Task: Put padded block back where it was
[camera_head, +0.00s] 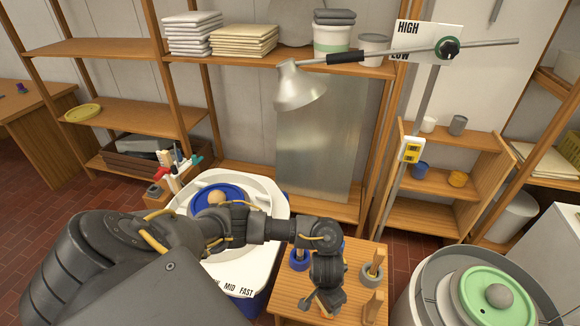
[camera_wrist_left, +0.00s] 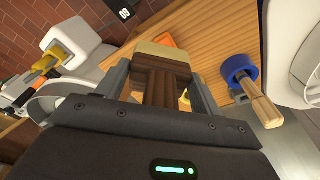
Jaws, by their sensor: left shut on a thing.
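The padded block (camera_wrist_left: 160,78) shows in the left wrist view as a brown wooden piece with a pale cream face. My left gripper (camera_wrist_left: 161,82) is shut on it, one finger on each side. In the head view my left arm comes across from the left, and my left gripper (camera_head: 328,292) is over the small wooden side table (camera_head: 293,297). The block is mostly hidden by the gripper there, and I cannot tell whether it touches the table. My right gripper is not in view.
On the side table are a blue ring with a peg (camera_head: 299,259), a grey ring with a peg (camera_head: 371,273) and an upright wooden piece (camera_head: 374,306). A white pottery wheel basin (camera_head: 268,199) stands left, another wheel with a green disc (camera_head: 490,297) right. A lamp (camera_head: 299,88) overhangs.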

